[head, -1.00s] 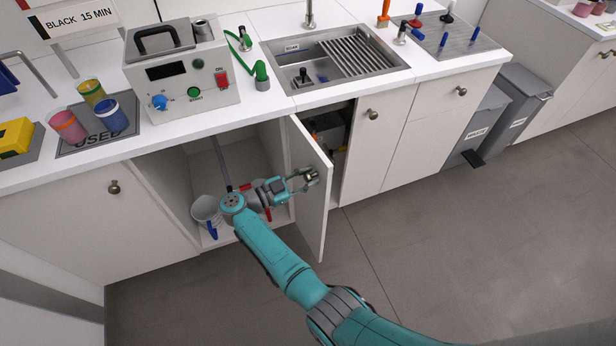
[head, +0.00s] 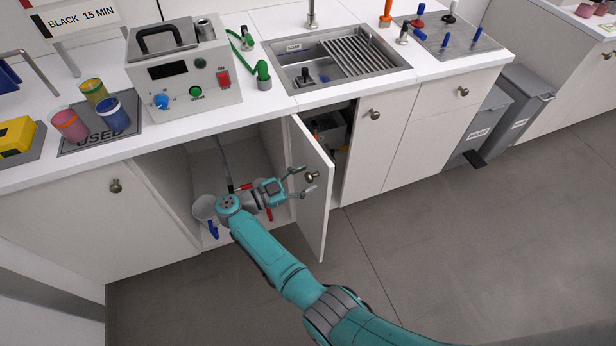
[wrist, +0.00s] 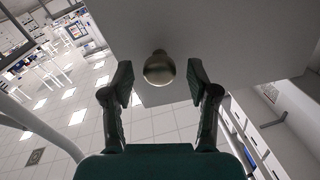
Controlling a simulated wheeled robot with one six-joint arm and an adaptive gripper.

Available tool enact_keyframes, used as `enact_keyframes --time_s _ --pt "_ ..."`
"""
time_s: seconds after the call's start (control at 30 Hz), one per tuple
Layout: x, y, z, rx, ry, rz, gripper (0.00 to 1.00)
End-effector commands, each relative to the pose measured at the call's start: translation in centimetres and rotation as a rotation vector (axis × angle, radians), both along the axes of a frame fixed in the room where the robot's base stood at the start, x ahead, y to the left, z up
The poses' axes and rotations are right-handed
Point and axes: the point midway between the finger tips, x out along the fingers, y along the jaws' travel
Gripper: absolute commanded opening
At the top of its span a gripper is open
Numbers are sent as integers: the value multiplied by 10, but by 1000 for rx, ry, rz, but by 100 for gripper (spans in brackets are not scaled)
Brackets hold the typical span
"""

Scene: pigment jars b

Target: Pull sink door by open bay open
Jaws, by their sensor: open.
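The sink door (head: 312,205) is a white cabinet door below the sink, beside the open bay (head: 175,180). It stands swung outward from the cabinet front, with the dark space under the sink showing behind it. Its round brass knob (head: 312,176) faces the open bay; it also shows in the wrist view (wrist: 159,69). My gripper (head: 305,182) is open beside the knob. In the wrist view the fingers (wrist: 160,85) are spread to either side of the knob, with gaps and no visible contact.
A white bucket (head: 205,208) and red and blue handled items sit in the open bay near my arm. The sink (head: 340,60) and a grey control box (head: 185,75) are on the counter above. The floor (head: 450,250) right of the door is clear.

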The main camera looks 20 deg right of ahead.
Motion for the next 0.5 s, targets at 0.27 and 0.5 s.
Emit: enact_keyframes --time_s 0.27,0.5 --pt "-5 56 1 0 0 3 59" --pt "-9 92 0 1 1 1 59"
